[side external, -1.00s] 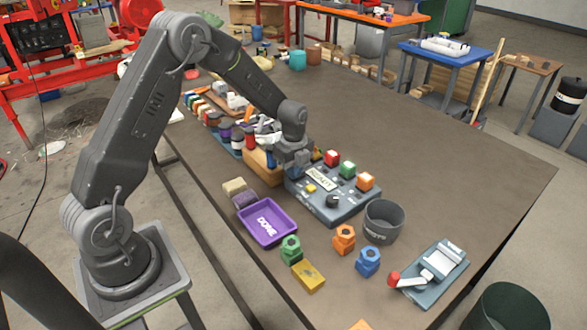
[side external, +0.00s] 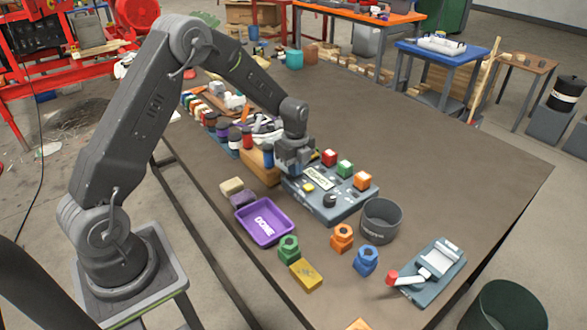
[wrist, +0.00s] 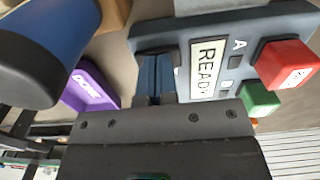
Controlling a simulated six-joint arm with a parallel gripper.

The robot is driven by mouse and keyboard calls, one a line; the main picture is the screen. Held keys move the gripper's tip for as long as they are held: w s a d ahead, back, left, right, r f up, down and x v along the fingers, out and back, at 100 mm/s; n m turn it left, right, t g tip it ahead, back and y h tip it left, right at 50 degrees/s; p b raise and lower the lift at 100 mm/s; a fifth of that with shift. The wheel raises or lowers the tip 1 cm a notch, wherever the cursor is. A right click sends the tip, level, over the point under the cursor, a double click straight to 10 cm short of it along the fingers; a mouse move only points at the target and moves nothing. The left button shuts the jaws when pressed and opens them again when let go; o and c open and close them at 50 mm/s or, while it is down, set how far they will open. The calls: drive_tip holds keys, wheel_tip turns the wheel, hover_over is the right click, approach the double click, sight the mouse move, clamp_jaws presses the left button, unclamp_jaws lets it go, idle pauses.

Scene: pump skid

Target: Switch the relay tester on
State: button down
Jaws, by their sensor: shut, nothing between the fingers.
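The relay tester is a grey-blue box (side external: 352,207) in the middle of the table. It carries a READY label (wrist: 207,68), a red cap (side external: 330,156), a green cap (side external: 345,168), an orange cap (side external: 362,180), a black knob (side external: 330,200) and a small yellow button (side external: 308,187). My gripper (side external: 288,172) is shut and empty at the tester's far left end. In the wrist view its fingers (wrist: 153,78) are together in front of the tester's face, beside the label. They hide that part of the panel; I cannot tell whether they touch it.
A blue bottle (wrist: 50,45) stands close to my gripper on the wooden block (side external: 257,167). A purple DONE tray (side external: 265,221) lies at the front left. A grey bin (side external: 381,221) stands right of the tester. Coloured nuts (side external: 342,238) lie in front.

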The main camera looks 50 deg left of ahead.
sight(291, 177)
wheel_tip(291, 177, up, 14)
idle(0.6)
drive_tip(key=shift+s, duration=0.1)
drive_tip(key=shift+s, duration=0.6)
wheel_tip(291, 177, down, 14)
drive_tip(key=shift+f, duration=0.1)
idle(0.4)
